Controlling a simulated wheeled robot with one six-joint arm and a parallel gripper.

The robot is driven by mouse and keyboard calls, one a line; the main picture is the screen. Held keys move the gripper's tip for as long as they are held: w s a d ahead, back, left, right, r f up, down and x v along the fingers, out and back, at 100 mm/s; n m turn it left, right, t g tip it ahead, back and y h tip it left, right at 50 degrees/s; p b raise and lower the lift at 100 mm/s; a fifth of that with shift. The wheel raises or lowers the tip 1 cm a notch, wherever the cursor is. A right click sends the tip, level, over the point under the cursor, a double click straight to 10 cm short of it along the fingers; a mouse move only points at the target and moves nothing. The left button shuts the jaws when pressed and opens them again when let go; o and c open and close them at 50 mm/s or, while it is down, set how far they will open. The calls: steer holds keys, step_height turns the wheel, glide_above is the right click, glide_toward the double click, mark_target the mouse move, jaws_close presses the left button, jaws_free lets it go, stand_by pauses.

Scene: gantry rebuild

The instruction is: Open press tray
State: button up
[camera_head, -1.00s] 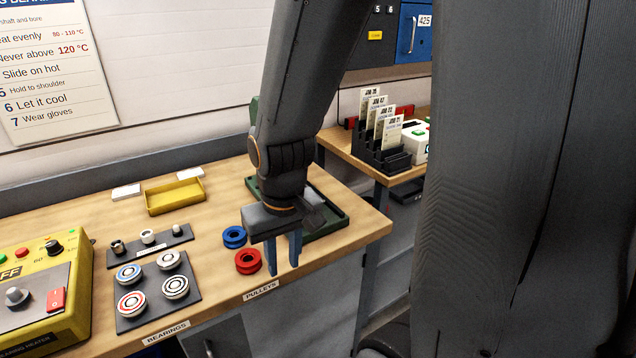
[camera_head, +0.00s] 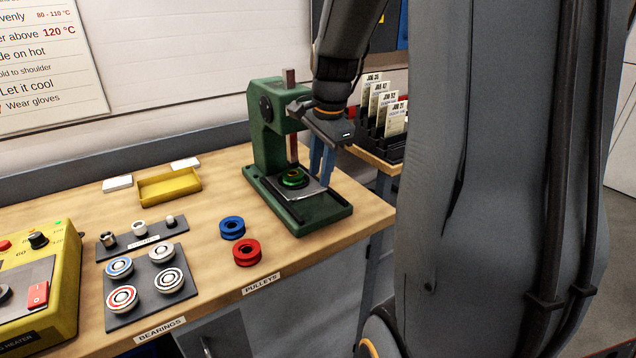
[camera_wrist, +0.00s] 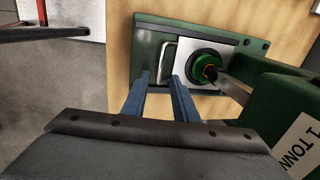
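The green press (camera_head: 268,130) stands at the right end of the bench, its ram above its base. Its pale metal tray (camera_head: 312,191) lies on the base with a green pulley (camera_head: 294,179) on it. My gripper (camera_head: 322,176) is beside the tray's right side.
Blue (camera_head: 232,228) and red (camera_head: 247,252) pulleys lie left of the press. A bearing board (camera_head: 148,285), yellow tray (camera_head: 169,187) and yellow heater (camera_head: 50,290) are farther left. A card rack (camera_head: 385,140) stands behind my arm. The bench's front edge is close to the press.

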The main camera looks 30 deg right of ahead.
steer(key=shift+w+f, duration=0.2)
steer(key=shift+f, duration=0.9)
steer(key=shift+w+f, duration=0.2)
steer(key=shift+f, duration=0.9)
jaws_close()
